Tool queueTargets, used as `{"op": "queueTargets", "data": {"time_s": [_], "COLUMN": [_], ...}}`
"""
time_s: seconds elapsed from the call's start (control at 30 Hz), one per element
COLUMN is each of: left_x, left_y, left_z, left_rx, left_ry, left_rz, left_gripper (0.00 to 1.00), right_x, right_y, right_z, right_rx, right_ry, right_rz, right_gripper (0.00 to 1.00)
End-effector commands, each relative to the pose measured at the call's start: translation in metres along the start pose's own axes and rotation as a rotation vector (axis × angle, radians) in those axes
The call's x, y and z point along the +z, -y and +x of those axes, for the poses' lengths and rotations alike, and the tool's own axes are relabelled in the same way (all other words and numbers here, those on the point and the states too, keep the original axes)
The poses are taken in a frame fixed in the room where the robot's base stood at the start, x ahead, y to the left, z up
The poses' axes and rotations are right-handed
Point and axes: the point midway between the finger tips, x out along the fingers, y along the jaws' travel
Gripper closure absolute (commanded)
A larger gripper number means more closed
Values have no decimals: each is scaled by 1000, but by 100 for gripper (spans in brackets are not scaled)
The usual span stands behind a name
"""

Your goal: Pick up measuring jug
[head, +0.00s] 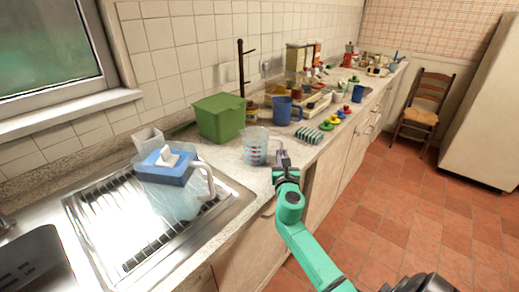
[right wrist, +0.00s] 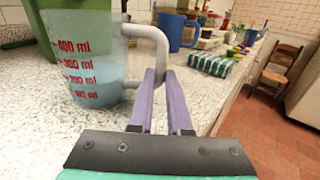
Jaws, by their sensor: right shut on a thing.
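The measuring jug (head: 255,148), clear and pale blue with red markings, stands upright on the speckled counter, right of the sink and in front of a green box. In the right wrist view the jug (right wrist: 88,55) fills the upper left, its "400 ml" marking readable and its pale handle pointing right. My right gripper (head: 282,157), with purple fingers, is at the jug's handle side. In the right wrist view its fingers (right wrist: 163,78) are closed on the handle, with the lower handle end between or just beside the tips. My left gripper is not in view.
A green box (head: 220,118) stands behind the jug, and a blue mug (head: 282,111) is farther back. Left, a blue box (head: 167,170) and a clear pitcher occupy the drainboard. The counter's front edge is close by.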

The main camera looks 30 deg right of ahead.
Motion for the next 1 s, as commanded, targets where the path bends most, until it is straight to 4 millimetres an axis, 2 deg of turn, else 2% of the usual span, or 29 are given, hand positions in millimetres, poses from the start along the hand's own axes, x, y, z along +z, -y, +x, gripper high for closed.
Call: {"op": "queueTargets", "data": {"time_s": [0.27,0.47,0.67,1.0], "left_x": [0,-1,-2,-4], "left_y": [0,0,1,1], "left_z": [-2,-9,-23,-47], "left_rx": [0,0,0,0], "left_ry": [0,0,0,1], "left_rz": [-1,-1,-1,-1], "left_gripper": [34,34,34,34], "right_x": [2,16,42,101], "right_y": [0,0,0,0], "right_z": [0,0,0,0], "right_rx": [1,1,1,1], "right_ry": [0,2,4,5], "right_rz": [0,1,1,1], "right_gripper": [100,100,100,100]}}
